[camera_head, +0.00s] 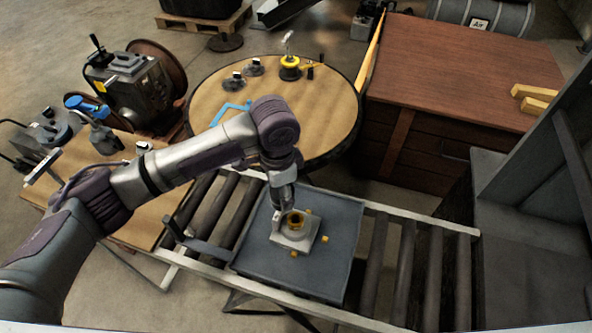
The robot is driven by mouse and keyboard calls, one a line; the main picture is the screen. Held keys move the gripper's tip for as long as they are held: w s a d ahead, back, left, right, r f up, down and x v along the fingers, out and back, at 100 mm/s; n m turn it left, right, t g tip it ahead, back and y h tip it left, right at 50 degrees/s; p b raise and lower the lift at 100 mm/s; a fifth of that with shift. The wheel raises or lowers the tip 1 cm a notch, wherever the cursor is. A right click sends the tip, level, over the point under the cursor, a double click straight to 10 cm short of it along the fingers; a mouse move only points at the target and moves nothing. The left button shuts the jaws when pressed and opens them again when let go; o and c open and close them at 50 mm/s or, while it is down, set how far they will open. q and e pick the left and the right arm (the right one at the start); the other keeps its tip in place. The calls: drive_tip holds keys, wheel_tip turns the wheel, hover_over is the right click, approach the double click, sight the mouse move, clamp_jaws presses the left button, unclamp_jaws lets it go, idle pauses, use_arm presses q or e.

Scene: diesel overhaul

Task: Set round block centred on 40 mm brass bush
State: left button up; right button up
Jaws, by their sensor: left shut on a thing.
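My left gripper (284,208) reaches down over a pale grey square block (283,241) on a dark grey plate. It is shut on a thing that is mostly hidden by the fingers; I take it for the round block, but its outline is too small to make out. A brass ring with a dark centre, which looks like the brass bush (296,221), shows at the pale block just right of the fingertips. I cannot tell whether the held thing touches the bush or is centred on it. My right gripper is not in view.
Small yellow pieces (325,239) stand around the pale block on the grey plate (335,275), which lies across a roller conveyor (405,270). A round table (325,125) with tools and a blue bracket is behind. A wooden cabinet (470,70) stands back right.

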use_arm(q)
drive_tip(key=d+m, duration=0.1)
drive_tip(key=d+r+m+p, duration=0.1)
drive_tip(key=shift+d, duration=0.3)
drive_tip(key=shift+m, duration=0.4)
drive_tip(key=f+b, duration=0.6)
drive_tip(key=shift+w+d+b, duration=0.25)
drive_tip(key=shift+w+b, duration=0.05)
drive_tip(key=shift+f+p, duration=0.2)
drive_tip(key=shift+p, duration=0.1)
drive_tip(key=shift+f, duration=0.4)
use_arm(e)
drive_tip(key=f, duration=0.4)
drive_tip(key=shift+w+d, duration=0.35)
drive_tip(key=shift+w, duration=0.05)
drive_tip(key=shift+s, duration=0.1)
use_arm(q)
drive_tip(key=shift+r+p, duration=0.1)
drive_tip(key=shift+p, duration=0.35)
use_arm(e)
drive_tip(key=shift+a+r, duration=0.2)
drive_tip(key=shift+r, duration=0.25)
